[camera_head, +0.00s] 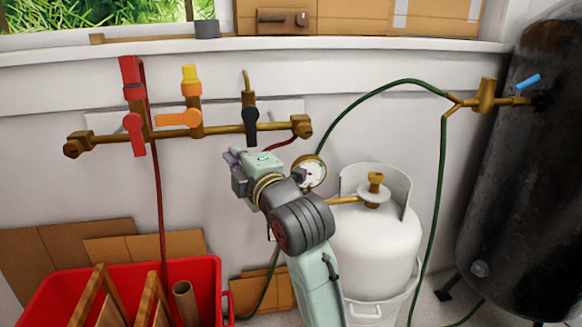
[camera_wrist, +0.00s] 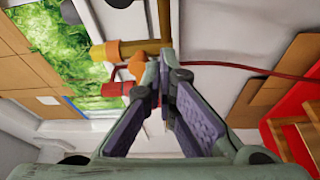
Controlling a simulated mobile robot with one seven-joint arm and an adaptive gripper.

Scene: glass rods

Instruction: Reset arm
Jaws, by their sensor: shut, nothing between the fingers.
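My gripper (camera_head: 232,155) is raised in front of the wall, below the black valve handle (camera_head: 250,118) of the brass manifold (camera_head: 222,129). It is pointed toward the wall and holds nothing. In the wrist view its purple-padded fingers (camera_wrist: 160,92) come together at the tips and are shut. The manifold carries a red handle (camera_head: 134,122), an orange handle (camera_head: 179,118) and the black one. In the wrist view the yellow fitting (camera_wrist: 105,52) and a red part (camera_wrist: 115,89) show beyond the fingers.
A white gas tank (camera_head: 375,240) with a pressure gauge (camera_head: 309,173) stands right of my arm. A dark cylinder (camera_head: 525,170) is at far right. Green hoses (camera_head: 443,190) hang between. A red crate (camera_head: 50,290) with wooden pieces is at lower left. A window sill (camera_head: 330,43) runs above.

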